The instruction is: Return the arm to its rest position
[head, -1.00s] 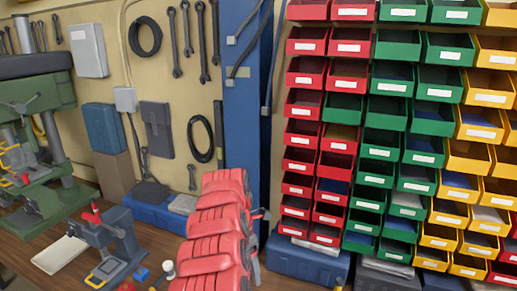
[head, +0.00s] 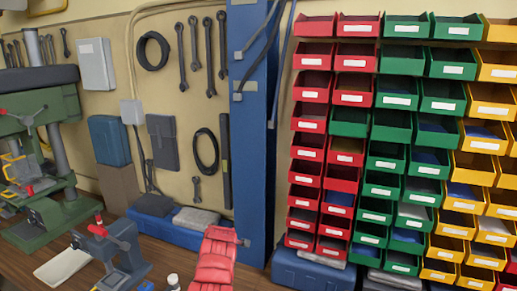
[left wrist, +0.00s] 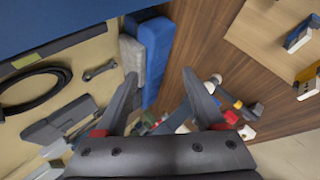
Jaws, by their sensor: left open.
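My left gripper (left wrist: 160,74) shows in the left wrist view with its two dark fingers spread apart and nothing between them. It is above the wooden workbench, with small blurred parts visible beyond and around the fingers. My right gripper is in neither view.
A blue post (head: 248,150) stands between the tool wall (head: 105,20) and the racks of red, green and yellow bins (head: 403,102). A green drill press (head: 50,130) and a grey vise (head: 112,252) stand on the workbench (head: 160,258) at left. A blue case (head: 312,272) sits below the bins.

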